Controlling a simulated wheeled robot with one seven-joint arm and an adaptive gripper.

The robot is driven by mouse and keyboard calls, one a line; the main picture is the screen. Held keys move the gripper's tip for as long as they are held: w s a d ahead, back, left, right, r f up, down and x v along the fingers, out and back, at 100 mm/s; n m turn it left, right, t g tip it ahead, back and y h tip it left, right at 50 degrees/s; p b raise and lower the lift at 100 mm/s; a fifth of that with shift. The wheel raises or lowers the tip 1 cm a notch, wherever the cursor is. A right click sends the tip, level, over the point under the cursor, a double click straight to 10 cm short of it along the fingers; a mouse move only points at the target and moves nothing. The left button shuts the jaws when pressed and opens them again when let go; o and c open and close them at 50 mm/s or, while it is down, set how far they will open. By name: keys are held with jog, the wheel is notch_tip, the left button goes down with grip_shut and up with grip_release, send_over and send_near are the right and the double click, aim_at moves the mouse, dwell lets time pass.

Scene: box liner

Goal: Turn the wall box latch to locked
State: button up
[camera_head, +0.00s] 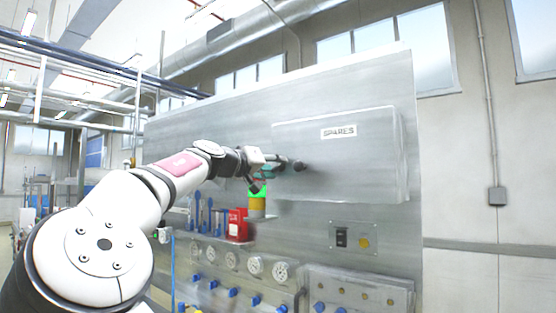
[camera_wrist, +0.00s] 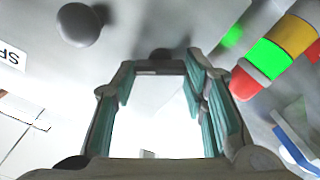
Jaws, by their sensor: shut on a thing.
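The wall box (camera_head: 350,175) is a grey metal box labelled SPARES, fixed to the upright panel. A dark rounded knob (camera_head: 299,165) shows at its left side, just right of my gripper (camera_head: 272,162). In the wrist view the dark knob (camera_wrist: 80,25) lies at the upper left, outside my fingers. My gripper (camera_wrist: 160,68) has teal pads and is shut on the latch, with a dark, blurred part (camera_wrist: 165,58) at the fingertips. The grip itself is hard to make out, and I cannot read the latch's exact angle.
A stack light (camera_head: 257,202) in green, orange and red stands just below my gripper; in the wrist view it is close to my right finger (camera_wrist: 268,58). A red box (camera_head: 238,225), blue-handled tools, gauges and a switch plate (camera_head: 353,238) sit lower on the panel.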

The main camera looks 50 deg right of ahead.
jog(key=n+p, duration=0.4)
jog(key=n, duration=0.2)
jog(key=shift+n, duration=0.3)
jog(key=n+p, duration=0.2)
jog(key=n, duration=0.2)
jog(key=shift+w+f+n, duration=0.1)
jog(key=shift+n, duration=0.3)
jog(key=o, duration=1.2)
jog(key=shift+f, duration=0.1)
jog(key=shift+c, duration=0.2)
jog(key=a, duration=1.2)
jog(key=shift+s, duration=0.45)
